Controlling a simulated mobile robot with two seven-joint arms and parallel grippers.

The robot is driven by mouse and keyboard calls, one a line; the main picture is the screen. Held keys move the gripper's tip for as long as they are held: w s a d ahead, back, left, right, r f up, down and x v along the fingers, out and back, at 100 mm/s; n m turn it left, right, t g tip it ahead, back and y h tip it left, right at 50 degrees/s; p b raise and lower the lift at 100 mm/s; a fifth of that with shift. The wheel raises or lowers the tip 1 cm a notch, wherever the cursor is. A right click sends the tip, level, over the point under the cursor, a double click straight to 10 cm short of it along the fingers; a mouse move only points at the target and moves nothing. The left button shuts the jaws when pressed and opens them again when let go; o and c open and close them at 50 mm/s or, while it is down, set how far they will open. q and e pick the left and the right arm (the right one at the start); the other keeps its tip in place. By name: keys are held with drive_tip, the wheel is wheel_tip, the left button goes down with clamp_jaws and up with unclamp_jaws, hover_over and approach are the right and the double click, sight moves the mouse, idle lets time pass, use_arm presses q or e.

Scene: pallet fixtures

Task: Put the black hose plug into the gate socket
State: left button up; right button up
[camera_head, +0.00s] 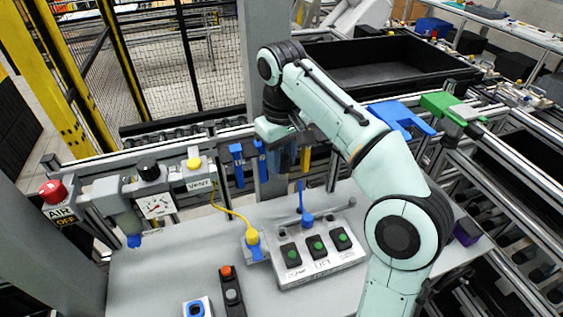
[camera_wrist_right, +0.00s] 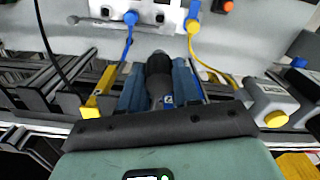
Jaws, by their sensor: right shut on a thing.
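My right gripper (camera_head: 285,155) hangs above the rail behind the grey table, its fingers partly hidden by the wrist. In the right wrist view its blue fingers (camera_wrist_right: 160,88) are shut on a dark cylindrical plug (camera_wrist_right: 158,68), the black hose plug. The plug is hard to make out in the head view. A grey panel (camera_head: 350,255) on the table holds a blue plug (camera_head: 305,219) with a blue line and, at its left, a yellow plug (camera_head: 253,238) with a yellow line. I cannot tell which opening is the gate socket. My left gripper is not in view.
Left of the panel are a gauge box (camera_head: 156,206), a vent valve (camera_head: 195,178) and a red button (camera_head: 51,190). A black control box (camera_head: 231,293) stands at the table front. Blue and green brackets (camera_head: 402,117) sit on the right rail.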

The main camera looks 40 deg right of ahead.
drive_tip(key=shift+r, duration=0.1)
drive_tip(key=shift+w, duration=0.1)
drive_tip(key=s+d, duration=0.2)
drive_tip(key=d, duration=0.5)
drive_tip(key=s+d, duration=0.2)
drive_tip(key=d, duration=0.5)
drive_tip(key=shift+s+d, duration=0.2)
drive_tip(key=shift+s, duration=0.2)
idle(0.6)
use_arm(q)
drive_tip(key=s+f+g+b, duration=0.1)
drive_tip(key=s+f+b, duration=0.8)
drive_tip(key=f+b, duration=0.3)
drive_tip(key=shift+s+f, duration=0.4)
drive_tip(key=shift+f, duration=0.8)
use_arm(e)
drive_tip(key=shift+f, duration=11.1)
